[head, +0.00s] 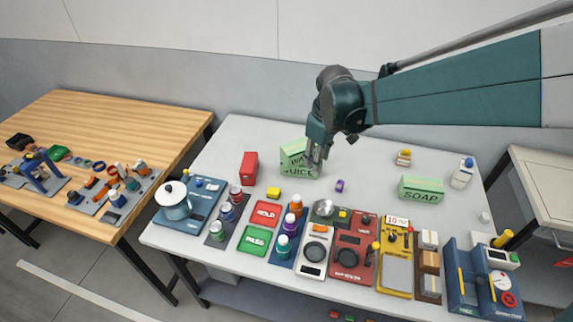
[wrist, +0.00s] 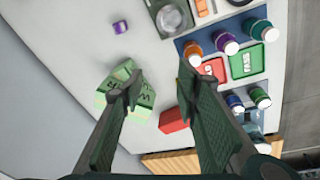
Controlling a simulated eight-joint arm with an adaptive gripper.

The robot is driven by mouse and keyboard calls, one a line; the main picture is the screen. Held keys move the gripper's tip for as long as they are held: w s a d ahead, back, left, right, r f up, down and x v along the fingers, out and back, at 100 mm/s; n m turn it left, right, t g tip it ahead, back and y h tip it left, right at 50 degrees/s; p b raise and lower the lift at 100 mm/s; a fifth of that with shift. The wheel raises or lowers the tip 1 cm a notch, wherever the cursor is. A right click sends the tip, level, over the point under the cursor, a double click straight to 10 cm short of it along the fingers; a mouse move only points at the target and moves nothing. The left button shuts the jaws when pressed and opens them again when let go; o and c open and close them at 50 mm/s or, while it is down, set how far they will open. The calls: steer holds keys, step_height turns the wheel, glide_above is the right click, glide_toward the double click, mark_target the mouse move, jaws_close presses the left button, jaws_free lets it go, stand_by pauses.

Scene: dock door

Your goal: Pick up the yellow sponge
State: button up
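A small yellow block (head: 273,193), which looks like the yellow sponge, lies on the white table between the red box and the red tray. My gripper (head: 314,165) is up and to the right of it, in front of the green juice carton (head: 293,153). In the wrist view my gripper (wrist: 158,82) is open, its two fingers apart, with bare table between the tips. The left finger overlaps the juice carton (wrist: 146,98) in that view. The block is not clearly visible there; the right finger seems to cover it.
A red box (head: 249,168) stands left of the carton. Red and green trays (head: 254,240), several capped bottles, a pot (head: 173,200) and tools line the front edge. A purple block (head: 340,185) and a green soap box (head: 421,188) are to the right. The back of the table is mostly clear.

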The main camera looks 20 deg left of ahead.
mark_target(273, 191)
steer(key=a+f+n, duration=0.1)
steer(key=a+f, duration=0.3)
steer(key=a, duration=0.1)
steer(key=w+a+f+n+g, duration=0.1)
steer(key=a+f+n, duration=0.1)
steer(key=a+f, duration=0.3)
steer(key=a+f+n, duration=0.1)
steer(key=a+f, duration=0.4)
steer(key=a, duration=0.1)
steer(key=shift+w+n+g+h, duration=0.35)
steer(key=shift+n+g+h, duration=0.05)
steer(key=shift+s+a+f, duration=0.1)
steer(key=shift+a+f, duration=0.25)
steer(key=shift+f, duration=0.15)
steer(key=shift+f, duration=0.1)
steer(key=shift+f, duration=1.2)
steer(key=shift+f, duration=2.6)
steer(key=shift+c, duration=0.4)
